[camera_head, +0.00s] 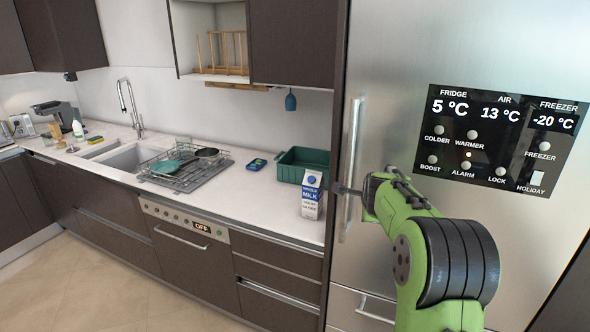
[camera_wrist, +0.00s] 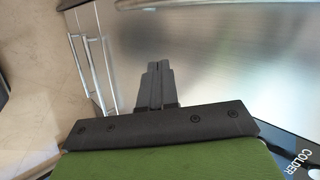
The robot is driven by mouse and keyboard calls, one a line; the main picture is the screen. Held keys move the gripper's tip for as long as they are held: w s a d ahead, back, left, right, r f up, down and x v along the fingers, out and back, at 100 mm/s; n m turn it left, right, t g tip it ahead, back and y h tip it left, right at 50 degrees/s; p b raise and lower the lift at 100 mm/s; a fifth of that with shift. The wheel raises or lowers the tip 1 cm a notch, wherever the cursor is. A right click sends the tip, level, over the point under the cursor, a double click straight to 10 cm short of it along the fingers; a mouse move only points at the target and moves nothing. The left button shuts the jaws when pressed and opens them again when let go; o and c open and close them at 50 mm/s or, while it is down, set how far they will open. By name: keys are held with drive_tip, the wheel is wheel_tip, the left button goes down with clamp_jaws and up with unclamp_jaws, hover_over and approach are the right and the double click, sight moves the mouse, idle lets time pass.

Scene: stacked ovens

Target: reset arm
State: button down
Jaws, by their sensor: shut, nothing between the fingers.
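My gripper (camera_head: 341,188) is at the end of my green arm, in front of the fridge (camera_head: 400,130) at its left side. Its fingers point left, close to the long vertical fridge handle (camera_head: 352,165); I cannot tell if they touch it. In the wrist view my gripper (camera_wrist: 157,68) shows dark fingers pressed together with nothing between them. In that view the fridge door (camera_wrist: 220,50) lies behind and to the right of the fingers, and handles (camera_wrist: 97,65) lie to the left.
A milk carton (camera_head: 311,195) stands at the counter's right end, near my gripper. A green bin (camera_head: 300,166) is behind it. A dish rack (camera_head: 185,166) sits by the sink (camera_head: 135,155). The fridge panel (camera_head: 490,137) is right of my arm. Floor (camera_head: 110,275) is clear at lower left.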

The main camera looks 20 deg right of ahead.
drive_tip(key=s+a+r+n+g+y, duration=0.1)
drive_tip(key=s+a+r+n, duration=0.2)
drive_tip(key=s+a+n, duration=0.45)
drive_tip(key=s+a+r+n+y, duration=0.1)
drive_tip(key=s+a+r+n, duration=0.3)
drive_tip(key=s+a, duration=0.65)
drive_tip(key=s+a+f+n+y, duration=0.1)
drive_tip(key=s+a+f+n, duration=0.1)
drive_tip(key=s+n, duration=0.4)
drive_tip(key=s+a+f+n+g+y, duration=0.1)
drive_tip(key=s+a+f+n, duration=0.2)
drive_tip(key=s, duration=0.9)
drive_tip(key=f+n, duration=0.1)
drive_tip(key=n, duration=0.2)
drive_tip(key=shift+s+f+g, duration=0.3)
drive_tip(key=shift+s+f, duration=0.05)
drive_tip(key=shift+s, duration=0.05)
